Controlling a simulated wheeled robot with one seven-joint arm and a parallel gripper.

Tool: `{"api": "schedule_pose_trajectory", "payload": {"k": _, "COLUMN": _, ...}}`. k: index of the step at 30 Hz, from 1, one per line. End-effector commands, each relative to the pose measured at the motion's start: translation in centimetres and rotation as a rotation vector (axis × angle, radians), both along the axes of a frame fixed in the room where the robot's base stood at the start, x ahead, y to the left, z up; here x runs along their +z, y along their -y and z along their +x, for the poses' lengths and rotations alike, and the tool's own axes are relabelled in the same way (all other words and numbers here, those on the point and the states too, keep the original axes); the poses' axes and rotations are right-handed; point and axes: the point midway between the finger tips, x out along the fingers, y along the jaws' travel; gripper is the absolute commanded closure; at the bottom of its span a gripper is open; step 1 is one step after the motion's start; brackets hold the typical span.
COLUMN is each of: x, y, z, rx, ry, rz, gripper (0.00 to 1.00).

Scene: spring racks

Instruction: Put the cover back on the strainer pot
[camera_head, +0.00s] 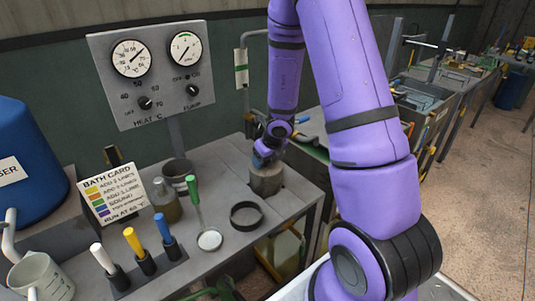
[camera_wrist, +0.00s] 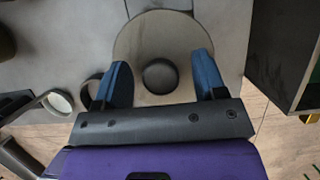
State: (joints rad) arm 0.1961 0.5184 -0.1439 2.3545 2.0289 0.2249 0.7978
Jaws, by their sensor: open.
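A grey round pot (camera_head: 266,182), which looks like the strainer pot, stands near the right end of the bench. My gripper (camera_head: 265,155) is right above it, pointing down. In the wrist view a pale round cover (camera_wrist: 148,42) with a dark round knob (camera_wrist: 160,75) lies below my gripper (camera_wrist: 162,82). The blue fingers are open, one on each side of the knob, with gaps showing between them and it. The cover appears to sit on the pot, but the fingers and wrist hide part of its rim, and I cannot tell how well it is seated.
A dark open ring (camera_head: 246,215) lies on the bench left of the pot. A green-handled dipper (camera_head: 194,190), a jar (camera_head: 166,205) and a grey open pot (camera_head: 177,170) stand further left. The bench's right edge (camera_head: 308,200) is close to the strainer pot.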

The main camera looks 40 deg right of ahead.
Motion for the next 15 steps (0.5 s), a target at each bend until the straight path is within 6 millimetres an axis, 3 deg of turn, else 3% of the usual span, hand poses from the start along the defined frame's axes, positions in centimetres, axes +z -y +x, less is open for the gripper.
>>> {"api": "schedule_pose_trajectory", "payload": {"k": 15, "x": 4.0, "y": 0.1, "z": -1.7, "rx": 0.001, "ry": 0.0, "rz": 0.004, "gripper": 0.35}}
